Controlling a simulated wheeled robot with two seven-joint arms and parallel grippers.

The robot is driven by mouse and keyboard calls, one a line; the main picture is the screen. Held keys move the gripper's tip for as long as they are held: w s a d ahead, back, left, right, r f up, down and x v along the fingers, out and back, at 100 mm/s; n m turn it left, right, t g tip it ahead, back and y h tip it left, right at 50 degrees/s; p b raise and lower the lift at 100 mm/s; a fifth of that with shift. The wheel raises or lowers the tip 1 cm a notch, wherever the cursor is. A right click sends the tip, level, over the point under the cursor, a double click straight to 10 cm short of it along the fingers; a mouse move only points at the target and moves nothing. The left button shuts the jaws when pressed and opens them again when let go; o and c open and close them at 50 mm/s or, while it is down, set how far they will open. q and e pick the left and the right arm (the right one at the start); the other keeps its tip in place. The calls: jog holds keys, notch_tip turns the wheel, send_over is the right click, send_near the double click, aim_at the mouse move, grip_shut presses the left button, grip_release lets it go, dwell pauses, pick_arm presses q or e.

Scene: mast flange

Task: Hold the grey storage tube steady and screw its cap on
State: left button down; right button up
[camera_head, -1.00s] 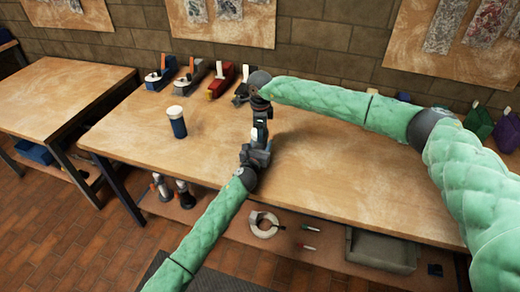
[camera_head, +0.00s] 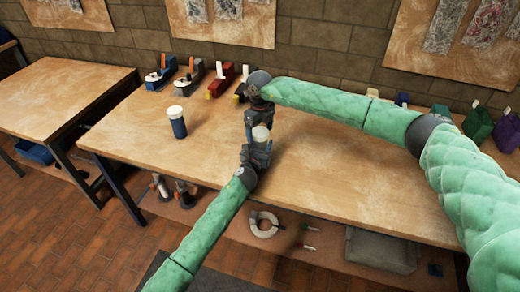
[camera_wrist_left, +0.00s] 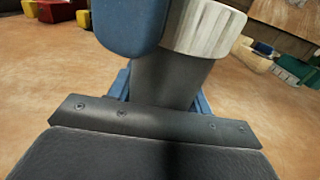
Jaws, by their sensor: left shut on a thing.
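My left gripper (camera_head: 257,157) is shut on the grey storage tube (camera_wrist_left: 172,75) and holds it over the workbench. The ribbed white cap (camera_wrist_left: 203,27) sits at the tube's upper end; it also shows in the head view (camera_head: 261,133). How far it is threaded cannot be told. My right gripper (camera_head: 249,124) is just left of the cap in the head view, close to it, and the cap shows uncovered. A blue, rounded finger (camera_wrist_left: 130,22) covers part of the tube in the left wrist view. The right jaw opening is unclear.
A blue tube with a white cap (camera_head: 178,122) stands on the workbench (camera_head: 350,180) to the left. Hand planes (camera_head: 188,76) line the back edge. Green and purple containers (camera_head: 478,124) stand at the right. The bench's middle right is clear.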

jog(key=shift+r, duration=0.1)
notch_tip(320, 180, up, 12)
dwell(0.5)
pick_arm(q)
jog(key=c, duration=0.6)
grip_release()
jog(key=shift+o, duration=0.2)
jog(key=shift+s, duration=0.1)
pick_arm(e)
jog(key=shift+f, duration=0.2)
pick_arm(q)
jog(key=b+v, duration=0.1)
jog(key=v, duration=0.5)
jog(key=shift+s+a+f+b, duration=0.1)
jog(key=shift+b, duration=0.3)
jog(key=shift+s+a, duration=0.15)
jog(key=shift+s, duration=0.45)
pick_arm(e)
jog(key=shift+f, duration=0.9)
